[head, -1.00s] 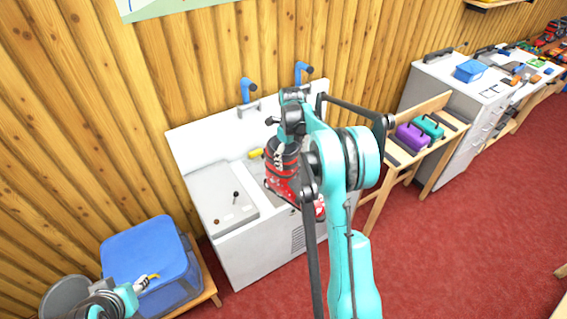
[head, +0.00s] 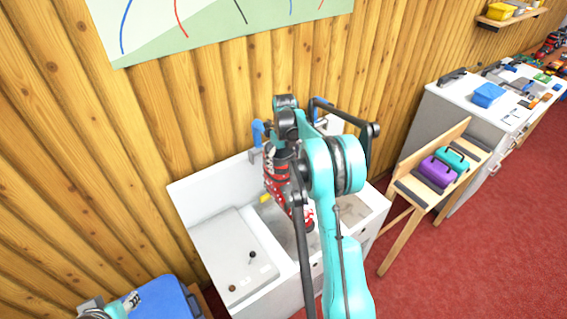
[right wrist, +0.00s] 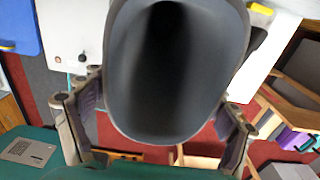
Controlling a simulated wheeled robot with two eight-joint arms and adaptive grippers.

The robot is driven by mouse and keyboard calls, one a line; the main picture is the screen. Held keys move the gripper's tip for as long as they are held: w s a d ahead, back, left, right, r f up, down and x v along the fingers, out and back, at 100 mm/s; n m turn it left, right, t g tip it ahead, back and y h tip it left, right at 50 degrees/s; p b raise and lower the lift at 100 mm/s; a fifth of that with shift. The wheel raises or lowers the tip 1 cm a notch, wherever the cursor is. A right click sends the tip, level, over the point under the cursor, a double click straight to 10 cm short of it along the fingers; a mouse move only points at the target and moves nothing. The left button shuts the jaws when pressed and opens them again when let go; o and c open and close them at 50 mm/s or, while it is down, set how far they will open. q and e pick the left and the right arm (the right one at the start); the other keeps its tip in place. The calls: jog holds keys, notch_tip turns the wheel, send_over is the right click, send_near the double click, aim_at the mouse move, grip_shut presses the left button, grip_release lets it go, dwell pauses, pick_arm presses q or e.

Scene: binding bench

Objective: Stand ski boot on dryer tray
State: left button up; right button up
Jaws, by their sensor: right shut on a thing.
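A red and black ski boot (head: 277,182) hangs from my right gripper (head: 286,128), cuff up and toe towards me, over the white dryer bench. In the right wrist view the boot's dark grey cuff opening (right wrist: 165,75) fills the middle, between the two fingers of my right gripper (right wrist: 160,115). The grey recessed tray (head: 352,210) shows to the right of the boot, partly hidden by my arm. I cannot tell whether the sole touches it. My left gripper (head: 128,300) is at the lower left edge, partly cut off, its fingers unclear.
A white panel with dark knobs (head: 236,258) lies left of the boot. A blue bin (head: 160,302) stands lower left. A wooden bench with purple and teal cases (head: 437,173) stands right. Red carpet (head: 480,260) is clear.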

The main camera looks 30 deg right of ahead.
aim_at(283, 187)
jog(key=f+b, duration=0.2)
jog(key=f, duration=0.1)
jog(key=f+b, duration=0.2)
jog(key=f, duration=0.2)
jog(key=f+b, duration=0.2)
jog(key=f, duration=0.1)
jog(key=shift+w+f, duration=0.25)
jog(key=shift+w, duration=0.15)
pick_arm(q)
notch_tip(283, 187, down, 8)
jog(key=b, duration=0.2)
jog(key=shift+w+f+b, duration=0.2)
jog(key=shift+w+b, duration=0.1)
jog(key=shift+w, duration=0.1)
pick_arm(e)
jog(key=shift+f, duration=1.75)
pick_arm(q)
jog(key=shift+f+b, duration=0.3)
pick_arm(e)
jog(key=shift+f, duration=0.4)
pick_arm(q)
jog(key=shift+s, duration=0.1)
pick_arm(e)
jog(key=o, duration=1.7)
jog(key=shift+r, duration=0.1)
